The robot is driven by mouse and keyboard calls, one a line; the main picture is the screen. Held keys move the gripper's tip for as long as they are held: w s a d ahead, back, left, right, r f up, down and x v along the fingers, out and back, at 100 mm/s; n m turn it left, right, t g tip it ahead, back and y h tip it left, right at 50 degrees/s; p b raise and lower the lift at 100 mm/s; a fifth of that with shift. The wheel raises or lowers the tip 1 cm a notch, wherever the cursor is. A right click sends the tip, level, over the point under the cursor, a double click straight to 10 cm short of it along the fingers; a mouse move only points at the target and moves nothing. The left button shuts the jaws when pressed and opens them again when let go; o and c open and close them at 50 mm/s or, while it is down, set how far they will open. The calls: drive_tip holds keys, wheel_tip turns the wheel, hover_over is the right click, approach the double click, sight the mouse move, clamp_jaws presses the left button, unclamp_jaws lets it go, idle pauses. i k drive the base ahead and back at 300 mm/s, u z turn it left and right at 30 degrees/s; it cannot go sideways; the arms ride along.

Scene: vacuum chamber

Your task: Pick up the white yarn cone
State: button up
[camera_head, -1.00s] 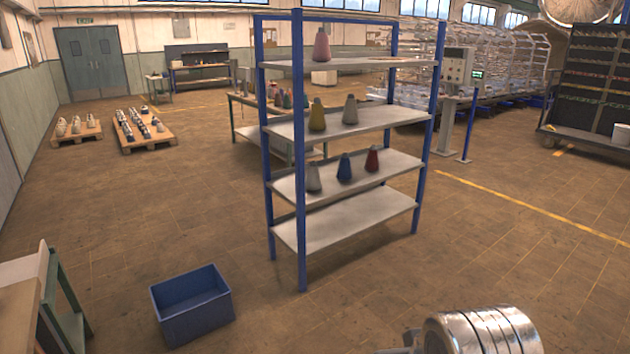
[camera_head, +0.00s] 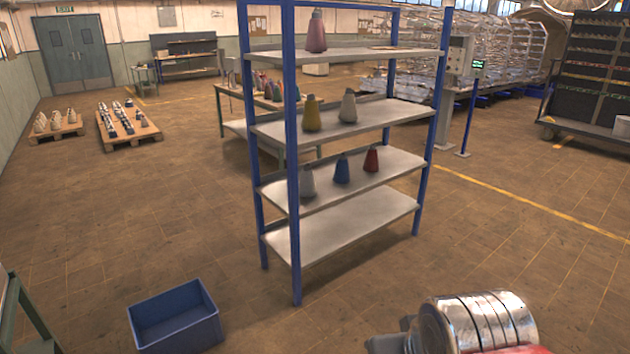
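A blue-posted shelf rack (camera_head: 340,228) stands ahead. I cannot tell for sure which one is the white cone. A silvery part of my arm shows at the bottom right, well apart from the rack. My gripper's fingers are not in view.
A pink cone (camera_head: 316,34) stands on the top shelf; the bottom shelf is empty. An open blue bin (camera_head: 176,318) is on the floor at front left. Behind the rack is a table (camera_head: 236,128) with cones. Pallets with cones (camera_head: 126,128) lie at back left. Floor before the rack is clear.

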sight(307, 188)
drive_tip(key=u, duration=0.05)
drive_tip(key=i, duration=0.95)
drive_tip(key=k, duration=0.65)
drive_tip(key=z, duration=0.25)
drive_tip(key=i, duration=1.9)
drive_tip(key=u, duration=0.75)
drive_tip(key=i, duration=0.5)
drive_tip(key=u, duration=0.5)
